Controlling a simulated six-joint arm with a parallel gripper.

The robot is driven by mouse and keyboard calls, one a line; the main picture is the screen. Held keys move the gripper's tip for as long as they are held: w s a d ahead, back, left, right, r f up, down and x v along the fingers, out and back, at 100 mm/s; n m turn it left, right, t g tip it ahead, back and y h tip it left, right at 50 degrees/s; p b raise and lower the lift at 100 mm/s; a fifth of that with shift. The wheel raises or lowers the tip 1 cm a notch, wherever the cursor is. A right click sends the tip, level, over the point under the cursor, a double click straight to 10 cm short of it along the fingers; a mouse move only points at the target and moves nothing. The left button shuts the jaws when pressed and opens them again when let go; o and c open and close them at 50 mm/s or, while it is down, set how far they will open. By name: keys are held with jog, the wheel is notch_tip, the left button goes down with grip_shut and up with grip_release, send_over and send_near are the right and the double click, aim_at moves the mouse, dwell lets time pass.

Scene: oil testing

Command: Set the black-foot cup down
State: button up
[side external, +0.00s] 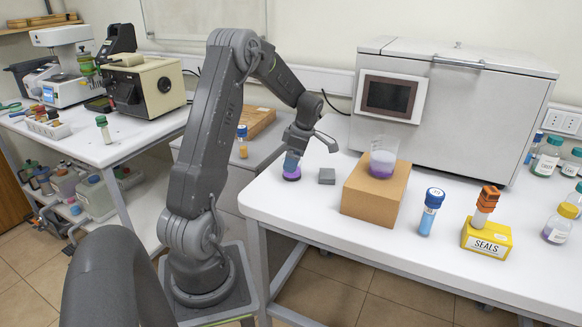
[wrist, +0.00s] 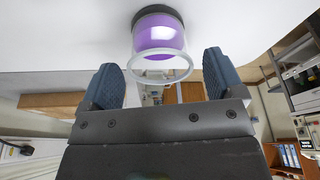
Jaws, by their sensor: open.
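The black-foot cup (side external: 291,173) is a small clear cup with purple liquid. It stands upright on the white table near its left edge in the side view. In the wrist view the cup (wrist: 160,40) appears inverted, with its black foot against the white surface and its clear rim toward my gripper. My gripper (side external: 296,150) is just above the cup, and its fingers (wrist: 161,75) are spread apart on either side of the rim, with gaps visible. In the side view my gripper hides part of the cup's top.
A small grey block (side external: 327,176) sits close right of the cup. A cardboard-brown box (side external: 374,205) holds a beaker of purple liquid (side external: 384,158). Farther right are a blue-capped vial (side external: 430,212) and a yellow SEALS box (side external: 487,240). A large grey machine (side external: 455,110) stands behind.

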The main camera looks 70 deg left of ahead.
jog(key=v, duration=0.8)
jog(key=shift+w+d+r, duration=0.1)
jog(key=shift+d+r, duration=0.05)
jog(key=d+r+m+t+y, duration=0.1)
jog(key=d+r+m+t, duration=0.1)
jog(key=d+r+m, duration=0.5)
jog(key=d+m+t, duration=0.2)
jog(key=d+m, duration=0.3)
jog(key=d, duration=0.6)
jog(key=s+d+m+t+h, duration=0.1)
jog(key=s+d+m+t, duration=0.1)
jog(key=s+d+m, duration=0.3)
jog(key=s+d+m+t+h, duration=0.1)
jog(key=s+d+m, duration=0.5)
jog(key=d+m, duration=0.6)
jog(key=shift+m+t, duration=0.5)
jog(key=shift+t, duration=0.1)
